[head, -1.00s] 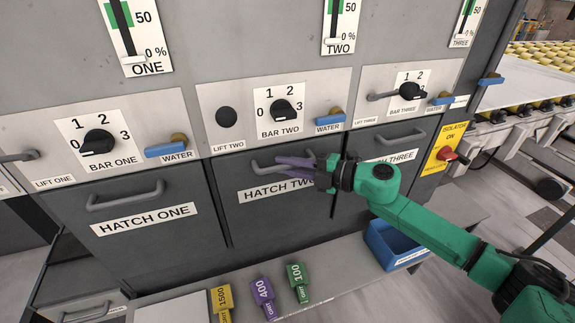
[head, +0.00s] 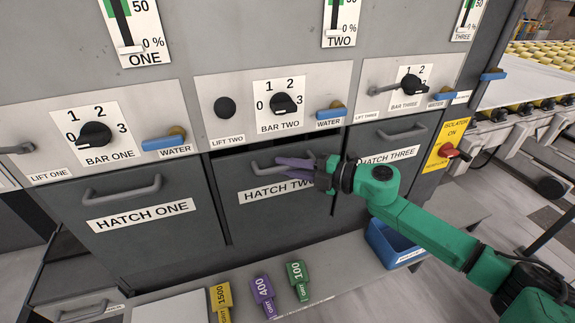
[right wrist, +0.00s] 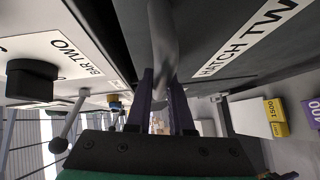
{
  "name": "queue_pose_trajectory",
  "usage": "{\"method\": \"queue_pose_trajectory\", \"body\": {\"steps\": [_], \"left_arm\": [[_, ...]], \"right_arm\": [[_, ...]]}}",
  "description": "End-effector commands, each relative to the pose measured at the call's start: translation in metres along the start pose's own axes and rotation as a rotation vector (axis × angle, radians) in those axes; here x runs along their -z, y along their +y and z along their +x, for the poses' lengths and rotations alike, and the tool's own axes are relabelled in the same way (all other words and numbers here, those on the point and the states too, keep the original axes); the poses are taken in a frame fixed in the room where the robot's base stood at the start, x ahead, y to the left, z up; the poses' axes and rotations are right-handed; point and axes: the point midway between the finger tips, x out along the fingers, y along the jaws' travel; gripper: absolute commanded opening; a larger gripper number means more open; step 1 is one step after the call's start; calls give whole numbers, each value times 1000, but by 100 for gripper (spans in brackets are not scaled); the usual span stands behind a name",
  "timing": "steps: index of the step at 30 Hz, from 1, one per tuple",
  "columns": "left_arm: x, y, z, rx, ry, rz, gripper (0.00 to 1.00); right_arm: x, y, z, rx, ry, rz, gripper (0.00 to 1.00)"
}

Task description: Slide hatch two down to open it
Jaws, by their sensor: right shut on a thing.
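Hatch two (head: 232,180) is a dark grey panel with a white HATCH TWO label (head: 262,193) and a grey bar handle (head: 262,168). A narrow dark gap shows between its top edge and the BAR TWO control panel (head: 235,90). My right gripper (head: 287,163), with purple fingers, is shut on the handle near its right end. The right wrist view shows the handle (right wrist: 163,45) between the two fingers (right wrist: 162,98). The gripper and wrist cover the right end of the handle and the label's end. My left gripper is out of view.
Hatch one (head: 137,240) is on the left and hatch three (head: 400,140) on the right, both with handles. Yellow, purple and green grit blocks (head: 263,293) lie on the ledge below. A blue bin (head: 385,240) stands under my right arm.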

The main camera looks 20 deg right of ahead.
Motion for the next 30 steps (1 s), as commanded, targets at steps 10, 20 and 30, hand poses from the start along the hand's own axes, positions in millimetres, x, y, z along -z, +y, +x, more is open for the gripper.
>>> {"method": "queue_pose_trajectory", "body": {"steps": [10, 20, 30], "left_arm": [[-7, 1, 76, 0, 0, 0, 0], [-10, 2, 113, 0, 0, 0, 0], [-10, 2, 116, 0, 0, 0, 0]], "right_arm": [[-14, -100, 14, 6, 1, 5, 0], [-21, -153, 22, 5, 2, 4, 0], [-22, -158, 23, 5, 2, 2, 0]]}}
